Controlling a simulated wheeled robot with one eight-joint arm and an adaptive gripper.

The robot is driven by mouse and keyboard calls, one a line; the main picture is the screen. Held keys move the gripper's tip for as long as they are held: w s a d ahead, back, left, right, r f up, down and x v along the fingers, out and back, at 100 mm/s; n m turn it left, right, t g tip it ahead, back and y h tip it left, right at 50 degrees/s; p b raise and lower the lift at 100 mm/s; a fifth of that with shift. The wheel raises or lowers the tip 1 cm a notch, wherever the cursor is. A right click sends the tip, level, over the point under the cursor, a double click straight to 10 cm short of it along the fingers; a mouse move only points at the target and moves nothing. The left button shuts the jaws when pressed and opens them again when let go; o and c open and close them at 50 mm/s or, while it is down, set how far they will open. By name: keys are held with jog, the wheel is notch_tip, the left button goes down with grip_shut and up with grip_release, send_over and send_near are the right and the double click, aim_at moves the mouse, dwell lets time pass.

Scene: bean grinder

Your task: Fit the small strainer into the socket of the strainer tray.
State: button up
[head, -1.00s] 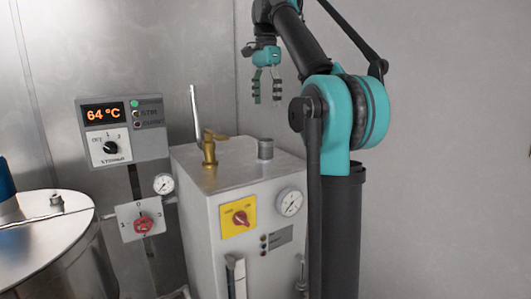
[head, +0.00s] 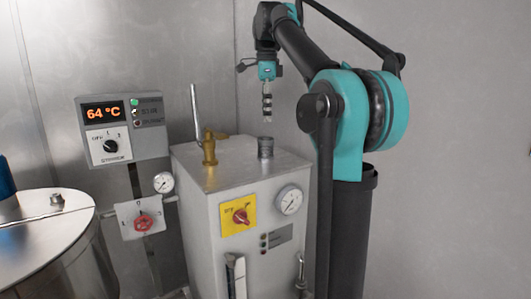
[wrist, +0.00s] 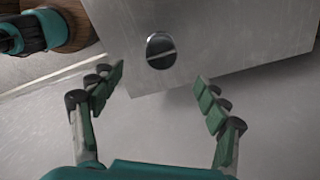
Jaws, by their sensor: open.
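My gripper (head: 267,117) hangs fingers-down above the back right of the grey machine's top in the head view, close over a short metal cylinder (head: 265,148). In the wrist view my gripper (wrist: 160,79) has its fingers spread wide with nothing between them. A round, shiny fitting (wrist: 161,50) on a flat metal surface shows beyond the fingertips; it looks like the same cylinder from above. I cannot make out a small strainer or a strainer tray with a socket in either view.
The grey machine (head: 215,178) carries a brass valve (head: 209,149) with an upright lever, left of the cylinder. A temperature panel (head: 122,128) hangs on the wall behind. A round steel vessel (head: 50,225) stands at the left. The wall side at the right is clear.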

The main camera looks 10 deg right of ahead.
aim_at(266, 143)
notch_tip(266, 143, down, 11)
jog(key=shift+a+r, duration=0.15)
dwell(0.4)
jog(key=shift+c, duration=0.2)
jog(key=shift+w, duration=0.1)
jog(key=c, duration=1.4)
jog(key=shift+o, duration=0.2)
jog(key=shift+r, duration=0.15)
